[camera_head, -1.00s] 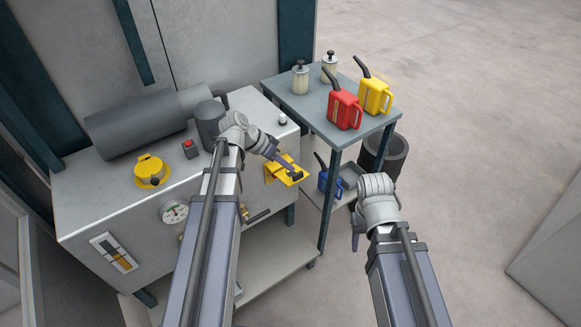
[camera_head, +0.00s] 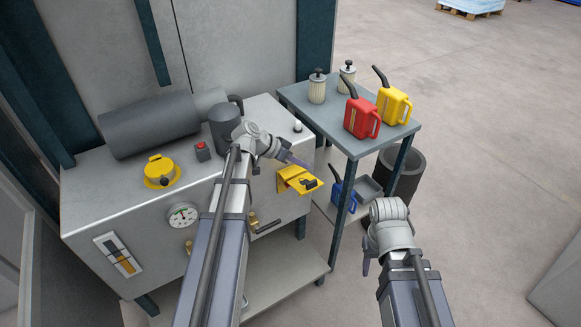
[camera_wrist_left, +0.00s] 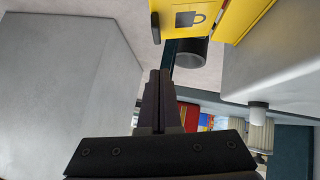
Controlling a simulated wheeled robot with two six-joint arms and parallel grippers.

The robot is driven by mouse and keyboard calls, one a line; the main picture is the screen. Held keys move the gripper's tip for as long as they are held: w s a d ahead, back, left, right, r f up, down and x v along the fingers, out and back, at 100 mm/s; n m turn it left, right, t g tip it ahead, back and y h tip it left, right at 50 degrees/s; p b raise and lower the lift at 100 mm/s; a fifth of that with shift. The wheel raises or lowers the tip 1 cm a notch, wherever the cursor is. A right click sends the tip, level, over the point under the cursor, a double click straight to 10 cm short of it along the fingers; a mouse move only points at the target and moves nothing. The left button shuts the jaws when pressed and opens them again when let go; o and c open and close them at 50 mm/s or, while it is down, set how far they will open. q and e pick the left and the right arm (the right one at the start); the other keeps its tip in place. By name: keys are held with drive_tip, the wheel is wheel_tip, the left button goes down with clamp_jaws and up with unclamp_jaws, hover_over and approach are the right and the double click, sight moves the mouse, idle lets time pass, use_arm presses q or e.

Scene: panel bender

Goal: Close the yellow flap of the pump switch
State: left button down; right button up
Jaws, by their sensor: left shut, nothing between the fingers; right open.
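The yellow flap (camera_head: 299,177) of the pump switch stands out from the front face of the grey machine, open, with a dark patch near its outer end. In the left wrist view the flap (camera_wrist_left: 205,18) shows at the top with a padlock symbol, and a second yellow part (camera_wrist_left: 246,14) lies beside it against the machine. My left gripper (camera_head: 308,166) is shut and empty, just above and behind the flap in the head view; contact cannot be told. The switch itself is not clearly visible. My right gripper (camera_head: 366,266) is open and empty, well right of the machine.
The machine top carries a yellow cap (camera_head: 160,171), a red button (camera_head: 202,148) and a dark cylinder (camera_head: 225,128). A side table (camera_head: 330,117) with red (camera_head: 361,118) and yellow (camera_head: 394,104) cans stands to the right. A dark bin (camera_head: 402,178) is beside it. Floor at right is clear.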

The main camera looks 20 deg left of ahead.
sight(314, 180)
use_arm(q)
drive_tip(key=f+b, duration=0.1)
drive_tip(key=d+f+b, duration=0.1)
drive_tip(key=f, duration=0.1)
drive_tip(key=shift+w, duration=0.2)
drive_tip(key=shift+s+d+f+b, duration=0.1)
drive_tip(key=shift+d+f+b, duration=0.05)
drive_tip(key=shift+f+b, duration=0.3)
drive_tip(key=shift+s+d+f+b, duration=0.1)
drive_tip(key=shift+d+f+b, duration=0.05)
drive_tip(key=shift+f+b, duration=0.25)
use_arm(e)
drive_tip(key=shift+f, duration=2.4)
